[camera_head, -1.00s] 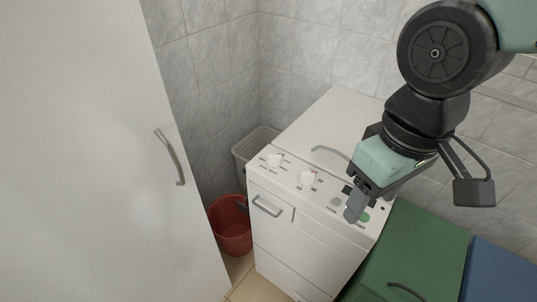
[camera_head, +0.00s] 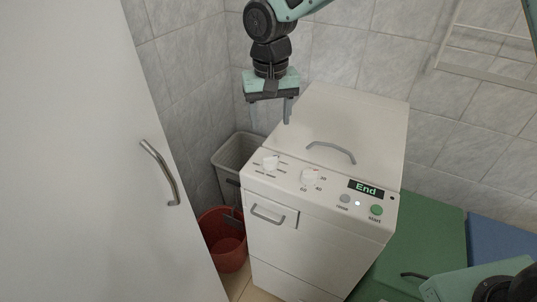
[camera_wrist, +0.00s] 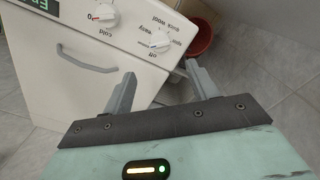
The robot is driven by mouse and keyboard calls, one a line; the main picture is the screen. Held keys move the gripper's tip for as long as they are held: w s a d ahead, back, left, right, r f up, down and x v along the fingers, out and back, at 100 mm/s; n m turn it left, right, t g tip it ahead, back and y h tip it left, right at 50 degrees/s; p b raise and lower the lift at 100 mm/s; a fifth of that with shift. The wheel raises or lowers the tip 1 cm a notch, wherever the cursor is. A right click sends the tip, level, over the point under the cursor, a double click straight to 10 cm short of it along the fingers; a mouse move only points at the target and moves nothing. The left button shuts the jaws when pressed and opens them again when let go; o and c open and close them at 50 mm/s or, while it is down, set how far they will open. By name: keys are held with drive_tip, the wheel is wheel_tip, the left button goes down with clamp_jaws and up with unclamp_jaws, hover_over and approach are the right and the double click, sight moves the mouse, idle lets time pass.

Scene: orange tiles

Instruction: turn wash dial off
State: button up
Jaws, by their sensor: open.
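The wash dial (camera_head: 270,163) is the white left-hand knob on the sloped panel of the white washing machine (camera_head: 275,225).
A second knob (camera_head: 310,177) sits right of the wash dial. The display (camera_head: 366,189) reads "End", above a green button (camera_head: 376,210). A curved lid handle (camera_head: 331,152) rises behind the panel. A basket (camera_head: 238,152) and red bucket (camera_head: 224,243) stand left, beside a white door (camera_head: 80,150).

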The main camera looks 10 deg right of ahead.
sight(270, 156)
wheel_tip(270, 156, down, 13)
drive_tip(key=shift+r+p, duration=0.2)
drive_tip(key=shift+p, duration=0.6)
drive_tip(key=c, duration=1)
